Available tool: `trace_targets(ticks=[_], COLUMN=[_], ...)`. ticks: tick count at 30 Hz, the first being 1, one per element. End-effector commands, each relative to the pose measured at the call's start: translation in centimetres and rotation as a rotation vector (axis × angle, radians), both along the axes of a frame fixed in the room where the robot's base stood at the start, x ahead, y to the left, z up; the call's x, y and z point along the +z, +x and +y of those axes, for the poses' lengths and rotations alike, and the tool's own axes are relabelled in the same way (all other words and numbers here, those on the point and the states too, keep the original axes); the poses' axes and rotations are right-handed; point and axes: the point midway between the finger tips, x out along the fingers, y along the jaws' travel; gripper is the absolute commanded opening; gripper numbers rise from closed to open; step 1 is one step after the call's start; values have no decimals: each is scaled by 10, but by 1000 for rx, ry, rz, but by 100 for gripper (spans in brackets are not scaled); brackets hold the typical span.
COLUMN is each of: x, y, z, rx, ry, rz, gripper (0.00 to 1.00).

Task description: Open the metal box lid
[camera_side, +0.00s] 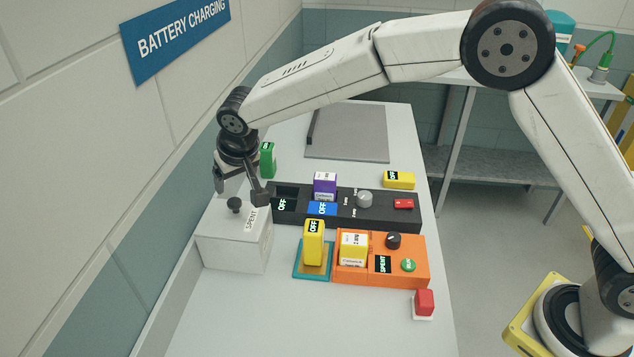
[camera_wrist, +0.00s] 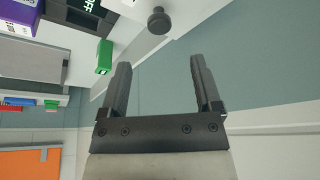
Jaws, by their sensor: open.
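The metal box (camera_side: 233,250) is a light grey box at the left of the table, marked SPENT. Its lid (camera_side: 228,220) lies flat on top and looks closed, with a dark round knob (camera_side: 235,205) standing up from it. The knob also shows in the wrist view (camera_wrist: 159,20) at the top, beyond my fingertips. My gripper (camera_side: 240,190) is above the lid, close to the knob. In the wrist view its two fingers (camera_wrist: 157,72) are spread wide with nothing between them. I see no contact between the fingers and the knob.
A black charger panel (camera_side: 385,212) with a purple battery (camera_side: 325,186) is right of my gripper. A green battery (camera_side: 267,160) stands behind. An orange unit (camera_side: 415,265) and a yellow battery (camera_side: 314,243) on a teal pad stand right of the box. The wall is close at left.

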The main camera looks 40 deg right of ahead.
Motion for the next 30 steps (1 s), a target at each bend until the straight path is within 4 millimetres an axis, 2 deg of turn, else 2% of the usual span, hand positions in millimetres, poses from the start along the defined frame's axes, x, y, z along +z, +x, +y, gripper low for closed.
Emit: trace_targets(ticks=[8, 21, 30], x=[-11, -55, -71], y=[4, 22, 29], z=[-1, -1, -1], rx=[0, 1, 1], ry=[-1, -1, 0], rz=[2, 1, 0], gripper=[82, 82, 82])
